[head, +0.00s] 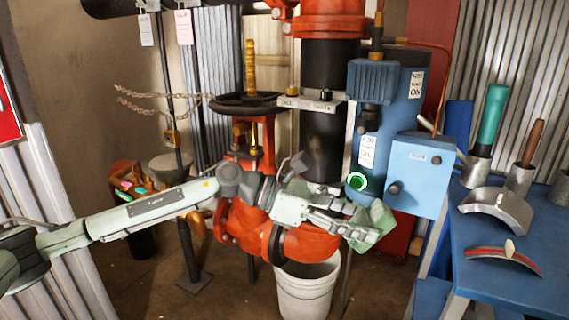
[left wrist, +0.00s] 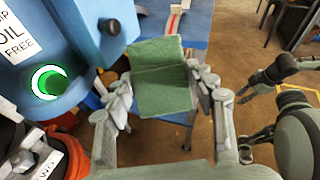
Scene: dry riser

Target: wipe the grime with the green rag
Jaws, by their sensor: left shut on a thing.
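The green rag (head: 372,228) is a folded cloth hanging in the fingers of my left gripper (head: 345,222). In the left wrist view the rag (left wrist: 160,82) spans the space between the two fingertips (left wrist: 163,92), and the gripper is shut on it. The gripper is in front of the red valve body, just below the blue cylinder with its lit green round lamp (head: 357,182). I cannot make out any clear patch of grime. Part of what seems to be my right arm shows at the right of the left wrist view, its gripper's state unclear.
A blue box (head: 418,178) is beside the blue cylinder (head: 392,100). A blue bench (head: 510,285) at right carries metal saddles and cups with tools. The red valve (head: 300,245) stands behind my gripper, above a white bucket (head: 306,292). Chains hang at left.

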